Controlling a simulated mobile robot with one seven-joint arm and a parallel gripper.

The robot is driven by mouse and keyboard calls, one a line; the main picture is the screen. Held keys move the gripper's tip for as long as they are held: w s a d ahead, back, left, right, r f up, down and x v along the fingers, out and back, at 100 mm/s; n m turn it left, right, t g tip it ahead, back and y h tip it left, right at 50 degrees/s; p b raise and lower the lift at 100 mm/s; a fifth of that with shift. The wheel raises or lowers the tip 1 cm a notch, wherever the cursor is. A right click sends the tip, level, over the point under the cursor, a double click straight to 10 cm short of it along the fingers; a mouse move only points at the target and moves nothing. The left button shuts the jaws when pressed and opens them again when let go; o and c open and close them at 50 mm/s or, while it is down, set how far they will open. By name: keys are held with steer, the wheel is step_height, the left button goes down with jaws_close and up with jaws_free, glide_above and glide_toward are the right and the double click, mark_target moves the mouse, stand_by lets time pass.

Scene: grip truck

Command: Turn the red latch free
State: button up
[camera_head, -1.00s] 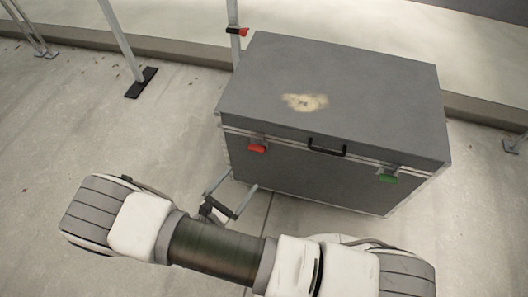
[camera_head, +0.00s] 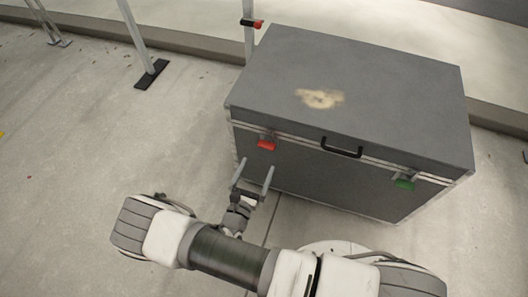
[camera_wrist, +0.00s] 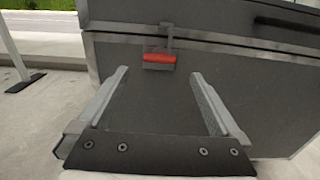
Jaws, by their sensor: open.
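The red latch (camera_head: 266,144) is on the upper left of the front face of a closed grey case (camera_head: 345,82), just at the lid seam. My gripper (camera_head: 256,167) is open and empty, in front of the case and below the latch. In the wrist view its two fingers (camera_wrist: 160,82) point at the case front, apart from the latch. The case's black handle (camera_head: 342,148) is right of the latch.
A green latch (camera_head: 404,183) is on the right of the case front. A metal post (camera_head: 248,40) with a red and black clamp stands behind the case. Another post on a black foot (camera_head: 152,75) stands at the left.

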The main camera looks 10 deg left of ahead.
mark_target(265, 148)
steer(key=w, duration=0.2)
steer(key=w+b, duration=0.1)
steer(key=w, duration=0.4)
steer(key=shift+w+d, duration=0.2)
steer(key=shift+d, duration=0.15)
steer(key=c, duration=1.3)
